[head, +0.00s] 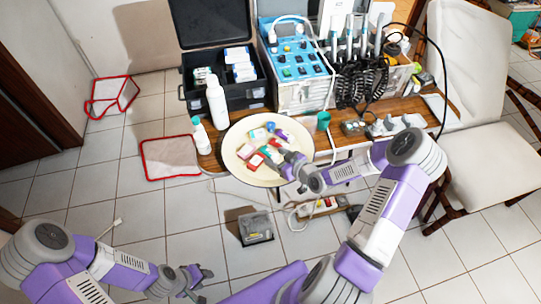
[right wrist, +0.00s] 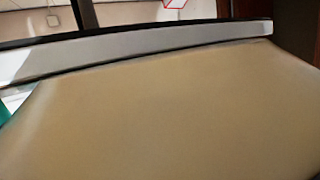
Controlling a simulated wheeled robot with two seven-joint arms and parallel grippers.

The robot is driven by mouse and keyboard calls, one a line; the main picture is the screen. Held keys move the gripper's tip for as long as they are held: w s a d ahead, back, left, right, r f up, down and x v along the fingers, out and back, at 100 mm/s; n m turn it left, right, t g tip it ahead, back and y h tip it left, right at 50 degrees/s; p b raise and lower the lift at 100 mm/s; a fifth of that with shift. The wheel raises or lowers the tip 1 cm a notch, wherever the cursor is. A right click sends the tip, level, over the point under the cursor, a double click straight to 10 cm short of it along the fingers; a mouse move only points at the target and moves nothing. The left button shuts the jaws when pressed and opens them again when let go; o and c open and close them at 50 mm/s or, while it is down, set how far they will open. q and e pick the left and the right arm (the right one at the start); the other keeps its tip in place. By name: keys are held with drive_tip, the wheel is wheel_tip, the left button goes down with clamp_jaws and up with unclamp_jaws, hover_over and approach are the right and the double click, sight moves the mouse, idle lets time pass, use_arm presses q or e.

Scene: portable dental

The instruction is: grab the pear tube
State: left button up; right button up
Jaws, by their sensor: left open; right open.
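A round cream tray (head: 236,133) on the wooden table holds several small coloured tubes and packets. A green and white one (head: 257,134), a red and white one (head: 255,161) and a purple one (head: 284,136) show; I cannot tell which is the pear tube. My right gripper (head: 283,156) is open over the right part of the tray, and its arm hides part of the rim. My left gripper (head: 205,279) is open and empty, low over the floor, far from the tray. The right wrist view shows mostly a plain beige surface (right wrist: 150,110) and no tube.
A white bottle (head: 216,102) and a smaller teal-capped bottle (head: 200,136) stand left of the tray. A green cup (head: 323,121) stands right of it. Behind are an open black case (head: 190,98) and a blue-topped dental unit (head: 296,70).

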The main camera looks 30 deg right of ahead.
drive_tip(key=c, duration=1.1)
